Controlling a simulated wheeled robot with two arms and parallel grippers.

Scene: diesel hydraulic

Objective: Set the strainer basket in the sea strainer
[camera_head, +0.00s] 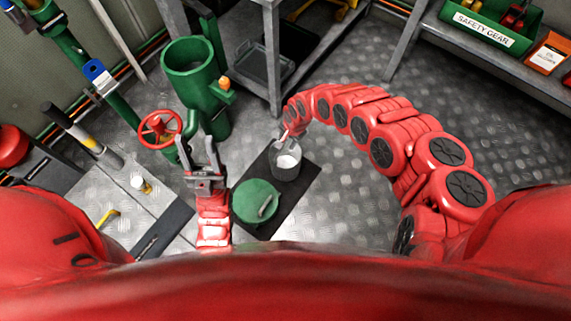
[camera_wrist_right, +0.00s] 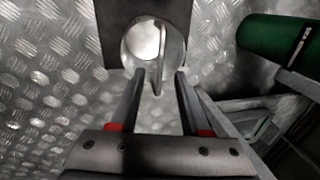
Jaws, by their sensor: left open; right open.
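The strainer basket (camera_head: 286,162) is a silvery metal cylinder standing on a dark mat (camera_head: 296,195) on the floor. My right gripper (camera_wrist_right: 159,75) is open at the basket, with the basket's thin upright handle (camera_wrist_right: 158,68) between its fingertips; in the right wrist view the basket (camera_wrist_right: 145,40) lies just beyond them. The fingers do not visibly close on the handle. The sea strainer (camera_head: 190,82) is a green cylinder with an open top, at the upper left. My left gripper (camera_head: 197,147) is open and empty, in front of the strainer. The green lid (camera_head: 256,203) with a handle lies on the mat.
A red valve wheel (camera_head: 160,129) is on the pipework left of the strainer. A metal shelf frame (camera_head: 272,60) stands behind the mat. A bench with a green safety gear box (camera_head: 484,30) is at the upper right. Open metal floor lies right of the mat.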

